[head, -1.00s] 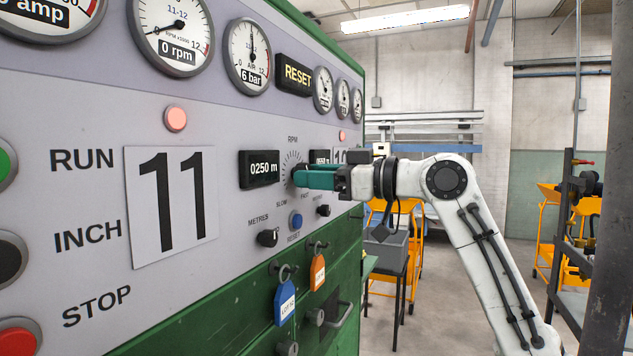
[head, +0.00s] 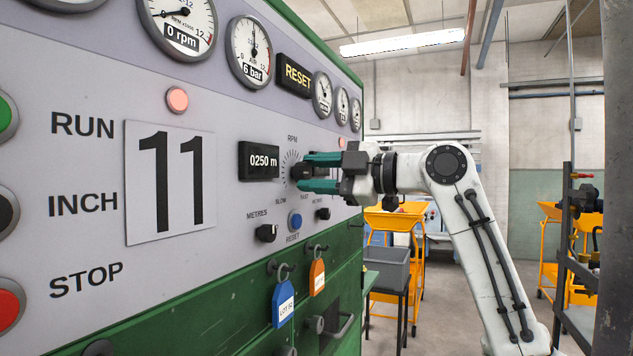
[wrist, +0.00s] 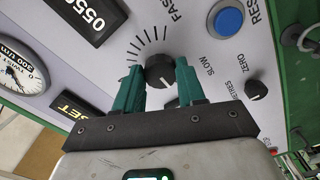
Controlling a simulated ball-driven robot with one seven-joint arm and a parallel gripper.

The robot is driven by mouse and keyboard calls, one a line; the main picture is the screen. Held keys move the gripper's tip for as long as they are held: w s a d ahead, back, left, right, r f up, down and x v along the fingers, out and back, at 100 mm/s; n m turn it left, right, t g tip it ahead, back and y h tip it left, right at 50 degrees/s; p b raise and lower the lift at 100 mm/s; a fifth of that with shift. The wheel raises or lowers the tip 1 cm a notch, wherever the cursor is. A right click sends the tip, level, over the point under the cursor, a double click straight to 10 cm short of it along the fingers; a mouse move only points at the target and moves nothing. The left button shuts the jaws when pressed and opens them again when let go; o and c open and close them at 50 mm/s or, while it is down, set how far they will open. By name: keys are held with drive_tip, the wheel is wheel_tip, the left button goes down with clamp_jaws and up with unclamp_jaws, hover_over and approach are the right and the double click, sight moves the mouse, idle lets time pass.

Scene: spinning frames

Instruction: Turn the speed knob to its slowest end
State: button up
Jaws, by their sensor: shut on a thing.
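The speed knob (head: 299,171) is a round black knob on the grey panel, ringed by tick marks under the RPM label, with SLOW and FAST printed below it. In the wrist view the knob (wrist: 158,70) sits between the two teal fingers of my gripper (wrist: 159,82), which is shut on its sides. In the head view my gripper (head: 312,173) reaches in from the right, with one finger above the other. The fingers hide part of the dial, and I cannot read where the knob points.
Blue (head: 283,303) and orange (head: 317,277) tags hang lower down.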

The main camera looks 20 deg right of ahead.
drive_tip(key=n+b, duration=0.1)
drive_tip(key=n, duration=0.3)
drive_tip(key=shift+f+n, duration=0.1)
drive_tip(key=shift+n, duration=0.2)
drive_tip(key=n+b, duration=0.1)
drive_tip(key=n, duration=0.3)
drive_tip(key=shift+n, duration=0.4)
drive_tip(key=o, duration=1.1)
drive_tip(key=shift+c, duration=0.2)
drive_tip(key=shift+d, duration=0.1)
drive_tip(key=b+v, duration=0.1)
drive_tip(key=v, duration=0.9)
drive_tip(key=shift+s+d+b, duration=0.2)
drive_tip(key=shift+s+b, duration=0.05)
drive_tip(key=shift+b, duration=0.15)
